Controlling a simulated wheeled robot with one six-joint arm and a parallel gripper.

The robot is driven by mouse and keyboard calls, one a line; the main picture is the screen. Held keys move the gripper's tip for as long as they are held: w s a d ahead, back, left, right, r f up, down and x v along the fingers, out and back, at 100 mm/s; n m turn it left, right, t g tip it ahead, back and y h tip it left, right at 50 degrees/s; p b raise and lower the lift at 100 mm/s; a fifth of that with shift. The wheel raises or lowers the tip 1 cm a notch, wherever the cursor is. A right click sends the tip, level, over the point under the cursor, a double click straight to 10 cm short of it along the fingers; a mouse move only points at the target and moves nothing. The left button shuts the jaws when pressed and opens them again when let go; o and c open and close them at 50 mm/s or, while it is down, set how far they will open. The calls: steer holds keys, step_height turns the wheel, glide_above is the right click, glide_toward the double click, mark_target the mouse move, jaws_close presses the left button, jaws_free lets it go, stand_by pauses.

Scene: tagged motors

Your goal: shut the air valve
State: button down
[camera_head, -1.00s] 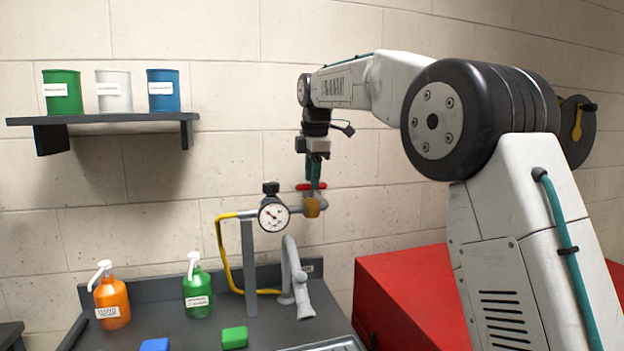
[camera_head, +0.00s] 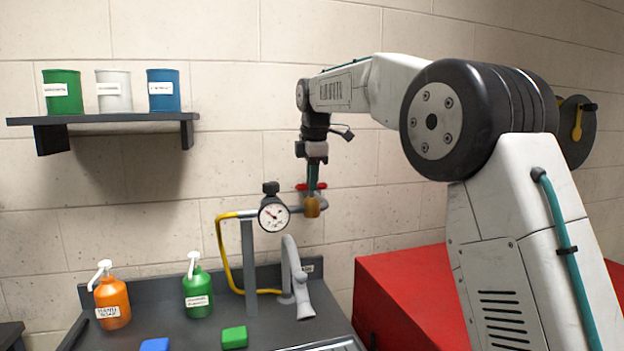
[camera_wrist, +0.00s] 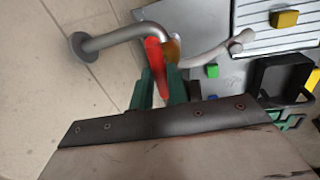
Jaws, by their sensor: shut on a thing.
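The air valve has a brass body (camera_head: 312,207) on a grey pipe that comes out of the wall, with a red handle (camera_head: 303,187) on top. In the wrist view the red handle (camera_wrist: 155,58) runs between my green fingers. My gripper (camera_head: 313,184) points down from above and is shut on the handle; in the wrist view its fingertips (camera_wrist: 160,78) lie on either side of it. The fingers hide part of the handle. The brass body (camera_wrist: 174,50) shows partly beside the handle there. A round pressure gauge (camera_head: 273,214) sits left of the valve.
A yellow hose (camera_head: 222,250) and a grey post (camera_head: 249,258) are below the gauge. A grey tap (camera_head: 291,265), orange bottle (camera_head: 112,304) and green bottle (camera_head: 198,292) stand on the dark counter. A shelf (camera_head: 100,118) with cans is at left. A red cabinet (camera_head: 405,285) is at right.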

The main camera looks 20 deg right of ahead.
steer(key=m, duration=0.3)
steer(key=shift+a+m+h, duration=0.1)
steer(key=shift+m+h, duration=0.2)
steer(key=shift+m, duration=0.1)
steer(key=m, duration=0.4)
steer(key=shift+w+a+m+g+h, duration=0.1)
steer(key=shift+m+g+h, duration=0.2)
steer(key=shift+h, duration=0.1)
steer(key=m, duration=0.4)
steer(key=shift+w+m+g, duration=0.1)
steer(key=shift+m+g, duration=0.2)
steer(key=shift+g, duration=0.1)
steer(key=shift+m+g+h, duration=0.3)
steer(key=shift+m+g, duration=0.1)
steer(key=shift+m, duration=1.7)
steer(key=c, duration=1.4)
jaws_free()
steer(key=shift+o, duration=0.2)
